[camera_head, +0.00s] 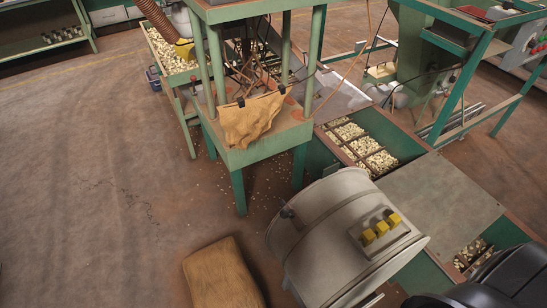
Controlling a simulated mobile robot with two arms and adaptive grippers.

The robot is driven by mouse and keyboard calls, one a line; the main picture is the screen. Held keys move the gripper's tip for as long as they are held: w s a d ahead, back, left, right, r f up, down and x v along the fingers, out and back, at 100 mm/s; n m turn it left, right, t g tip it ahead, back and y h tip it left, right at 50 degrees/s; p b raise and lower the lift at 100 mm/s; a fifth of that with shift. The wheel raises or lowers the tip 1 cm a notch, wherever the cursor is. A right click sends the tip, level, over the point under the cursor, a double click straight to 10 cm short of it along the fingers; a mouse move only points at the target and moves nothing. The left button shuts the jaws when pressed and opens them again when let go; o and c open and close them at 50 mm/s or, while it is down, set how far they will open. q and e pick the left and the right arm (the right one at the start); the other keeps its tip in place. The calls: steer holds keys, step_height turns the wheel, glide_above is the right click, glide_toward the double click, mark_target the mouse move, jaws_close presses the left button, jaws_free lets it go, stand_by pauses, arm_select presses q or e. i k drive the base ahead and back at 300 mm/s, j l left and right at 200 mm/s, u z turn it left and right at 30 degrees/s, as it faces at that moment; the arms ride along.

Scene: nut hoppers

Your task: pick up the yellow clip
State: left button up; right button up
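A dark rounded part at the bottom right corner looks like my arm, with no fingertips visible. My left gripper does not show.
A green frame (258,148) with a tan cloth (250,118) on it stands behind the drum. A brown sack (222,275) lies left of the drum. Green bins with nuts (362,145) and a flat grey cover (440,195) lie right. The floor at left is clear.

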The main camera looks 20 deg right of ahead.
mark_target(394, 219)
steer(key=z, duration=1.85)
